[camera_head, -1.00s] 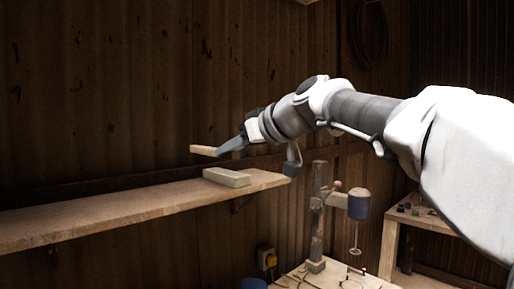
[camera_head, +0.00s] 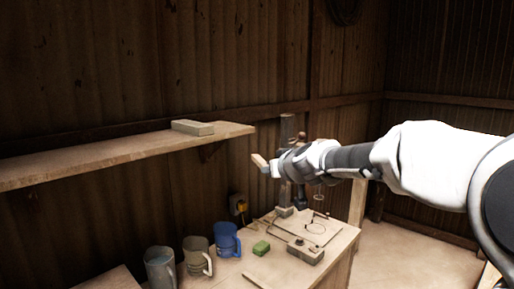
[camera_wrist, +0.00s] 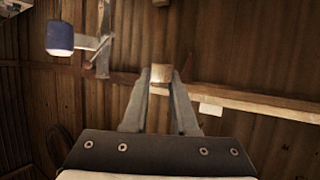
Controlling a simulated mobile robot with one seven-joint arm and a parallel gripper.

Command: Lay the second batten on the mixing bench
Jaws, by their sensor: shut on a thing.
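My gripper (camera_head: 273,167) is shut on a short pale wooden batten (camera_head: 260,162). In the wrist view, the batten (camera_wrist: 161,72) sits between the two fingertips (camera_wrist: 160,90). In the head view my gripper is in the air, just right of the shelf's end and above the back of a wooden bench (camera_head: 330,262). The batten touches neither shelf nor bench. I cannot tell which bench is the mixing bench. No other batten can be made out.
A wall shelf (camera_head: 100,165) holds a grey block (camera_head: 192,127). A post-mounted tool (camera_head: 286,135) stands behind my gripper. Another mug (camera_head: 160,268) stands left.

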